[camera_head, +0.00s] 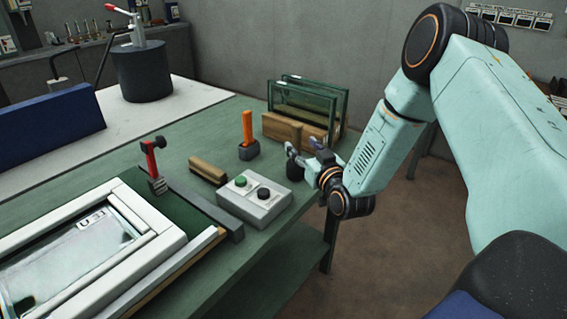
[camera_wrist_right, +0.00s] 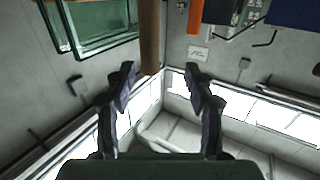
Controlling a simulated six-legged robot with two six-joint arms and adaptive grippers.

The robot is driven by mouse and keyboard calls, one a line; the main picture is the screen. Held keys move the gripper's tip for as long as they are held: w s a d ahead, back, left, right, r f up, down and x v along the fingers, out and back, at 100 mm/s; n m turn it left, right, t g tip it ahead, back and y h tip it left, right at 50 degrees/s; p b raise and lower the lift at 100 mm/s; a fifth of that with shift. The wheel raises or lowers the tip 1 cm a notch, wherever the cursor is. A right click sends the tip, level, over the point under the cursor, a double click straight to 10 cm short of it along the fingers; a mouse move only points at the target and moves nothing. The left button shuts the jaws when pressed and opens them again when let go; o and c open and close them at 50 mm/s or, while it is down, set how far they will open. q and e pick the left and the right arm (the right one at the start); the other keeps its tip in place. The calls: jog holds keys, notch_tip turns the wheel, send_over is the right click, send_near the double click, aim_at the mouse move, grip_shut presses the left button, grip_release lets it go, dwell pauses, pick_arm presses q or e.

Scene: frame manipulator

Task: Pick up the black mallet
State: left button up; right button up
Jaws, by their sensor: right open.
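The black mallet (camera_head: 295,171) stands on its dark head at the table's right edge, its wooden handle upright. In the head view my right gripper (camera_head: 304,152) is at the handle and partly covers it. In the right wrist view the brown handle (camera_wrist_right: 149,40) comes down from the top edge, and its end lies near the gap between the two fingertips of my right gripper (camera_wrist_right: 163,82). The fingers are apart, with nothing held between them. The mallet's head is out of the wrist view. My left gripper is not in view.
An orange-handled mallet (camera_head: 247,128) stands to the left, behind a button box (camera_head: 255,202). Glass panes in a wooden rack (camera_head: 290,128) stand behind the mallet. A red-handled tool (camera_head: 151,160) and a white frame (camera_head: 170,232) are further left. Floor lies right of the table.

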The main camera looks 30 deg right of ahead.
aim_at(298, 133)
jog(key=w+d, duration=0.2)
jog(key=w, duration=0.1)
jog(key=shift+d+r, duration=0.15)
jog(key=w, duration=0.3)
jog(key=shift+w+a+r, duration=0.1)
jog(key=shift+a+r, duration=0.1)
jog(key=shift+r, duration=0.1)
jog(key=shift+w+d, duration=0.1)
jog(key=shift+w, duration=0.15)
jog(key=shift+w+d+f, duration=0.15)
jog(key=shift+d, duration=0.25)
jog(key=shift+a, duration=0.35)
jog(key=c, duration=0.4)
jog(key=shift+d, duration=0.25)
jog(key=c, duration=0.6)
jog(key=shift+a, duration=0.15)
grip_shut()
